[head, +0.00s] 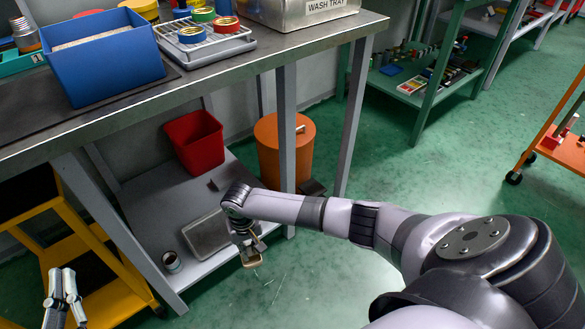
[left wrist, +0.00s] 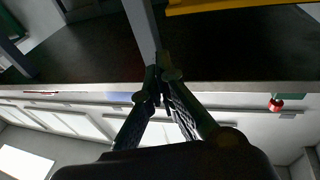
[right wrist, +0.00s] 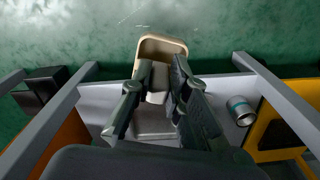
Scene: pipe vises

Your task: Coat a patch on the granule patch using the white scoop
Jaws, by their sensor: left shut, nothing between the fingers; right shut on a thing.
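The scoop (right wrist: 162,46), pale beige to white, points away from my right gripper (right wrist: 162,85) in the right wrist view. My right gripper is shut on its handle, and the fingers partly cover it. In the head view the right gripper (head: 248,248) is low beside the bench's lower shelf, with the scoop (head: 253,263) below it over the green floor. My left gripper (head: 64,272) is shut and empty at the lower left, near a yellow cart; it also shows in the left wrist view (left wrist: 163,75). I cannot make out a granule patch.
A blue bin (head: 100,72) with pale contents stands on the workbench (head: 120,112), beside tape rolls on a rack. The lower shelf (head: 158,210) holds a red bin (head: 195,142), a metal tray (head: 207,235) and a can (head: 171,262). An orange bin (head: 284,150) stands behind a bench leg.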

